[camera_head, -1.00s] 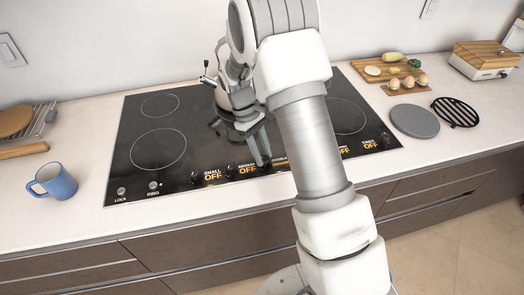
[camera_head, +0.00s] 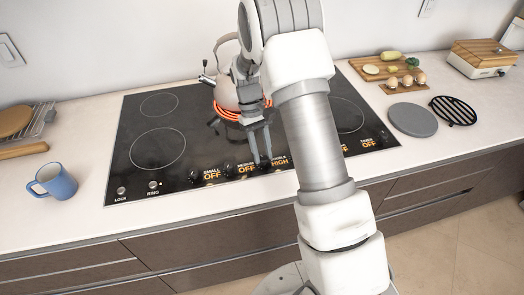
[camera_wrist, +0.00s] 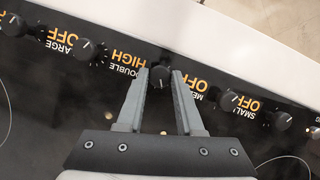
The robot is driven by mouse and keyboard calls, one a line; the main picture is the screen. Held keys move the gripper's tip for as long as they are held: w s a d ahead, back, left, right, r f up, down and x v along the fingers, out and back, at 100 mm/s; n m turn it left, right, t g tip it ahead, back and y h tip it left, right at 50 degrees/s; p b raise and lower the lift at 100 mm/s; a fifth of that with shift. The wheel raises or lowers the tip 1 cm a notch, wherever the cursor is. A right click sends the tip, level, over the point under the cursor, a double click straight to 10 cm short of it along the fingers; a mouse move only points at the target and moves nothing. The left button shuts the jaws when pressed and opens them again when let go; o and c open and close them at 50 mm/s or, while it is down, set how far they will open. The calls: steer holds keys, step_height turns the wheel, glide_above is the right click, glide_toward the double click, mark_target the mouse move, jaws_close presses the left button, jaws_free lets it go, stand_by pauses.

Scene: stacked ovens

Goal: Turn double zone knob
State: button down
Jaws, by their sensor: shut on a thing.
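The double zone knob (camera_wrist: 160,77) is a small round black knob between my gripper's fingertips in the wrist view. The orange word HIGH (camera_wrist: 128,57) stands beside it, over the label DOUBLE. My gripper (camera_head: 262,163) points down at the front control row of the black cooktop (camera_head: 200,125) in the head view. It is shut on the knob, one grey finger on each side (camera_wrist: 160,82). The fingers largely hide the knob in the head view. A kettle (camera_head: 226,90) stands on a burner ring (camera_head: 215,120) that glows red, partly behind my gripper.
Neighbouring knobs (camera_wrist: 229,100) sit on both sides, with OFF beside several of them. A blue mug (camera_head: 55,183) stands left of the cooktop. A grey round plate (camera_head: 413,120), a black rack (camera_head: 454,110) and a food board (camera_head: 390,67) lie to the right.

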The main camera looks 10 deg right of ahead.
steer(key=c, duration=0.6)
jaws_free()
steer(key=shift+o, duration=0.2)
steer(key=shift+r, duration=0.1)
steer(key=v, duration=1.7)
steer(key=shift+r+p, duration=0.15)
steer(key=shift+p, duration=0.2)
